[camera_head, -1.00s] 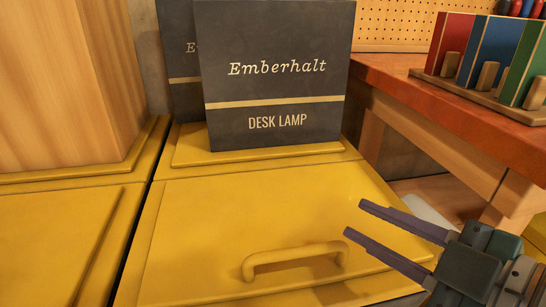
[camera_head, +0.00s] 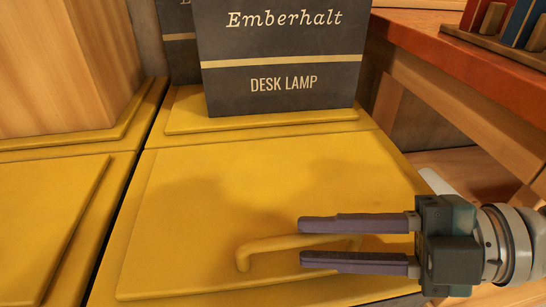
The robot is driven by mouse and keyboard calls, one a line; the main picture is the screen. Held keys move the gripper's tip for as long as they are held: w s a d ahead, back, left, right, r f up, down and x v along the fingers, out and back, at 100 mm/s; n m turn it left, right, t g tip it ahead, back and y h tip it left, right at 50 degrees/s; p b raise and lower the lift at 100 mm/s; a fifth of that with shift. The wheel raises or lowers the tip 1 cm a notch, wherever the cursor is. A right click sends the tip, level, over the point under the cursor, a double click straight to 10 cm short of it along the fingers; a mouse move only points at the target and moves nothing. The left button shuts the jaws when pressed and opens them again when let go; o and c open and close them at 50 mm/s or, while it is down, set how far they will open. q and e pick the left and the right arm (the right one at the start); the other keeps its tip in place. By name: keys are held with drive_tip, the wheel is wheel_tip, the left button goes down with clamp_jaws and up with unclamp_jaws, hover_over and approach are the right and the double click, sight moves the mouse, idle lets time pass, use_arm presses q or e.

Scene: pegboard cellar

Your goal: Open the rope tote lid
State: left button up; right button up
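The yellow tote lid (camera_head: 220,190) lies flat and closed in the middle of the head view. Its yellow bar handle (camera_head: 265,244) stands near the front edge. My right gripper (camera_head: 302,242) comes in from the right with its two dark fingers apart, pointing left. The fingers appear over the right part of the handle and partly hide it. I cannot tell whether they touch it. My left gripper is not in view.
A dark Desk Lamp box (camera_head: 285,60) stands on the yellow rear part behind the lid, with another dark box behind it. A wooden box (camera_head: 60,65) stands on the neighbouring yellow tote at left. A red-topped workbench (camera_head: 470,60) is at right.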

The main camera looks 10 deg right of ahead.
drive_tip(key=shift+x, duration=1.45)
clamp_jaws()
idle(0.3)
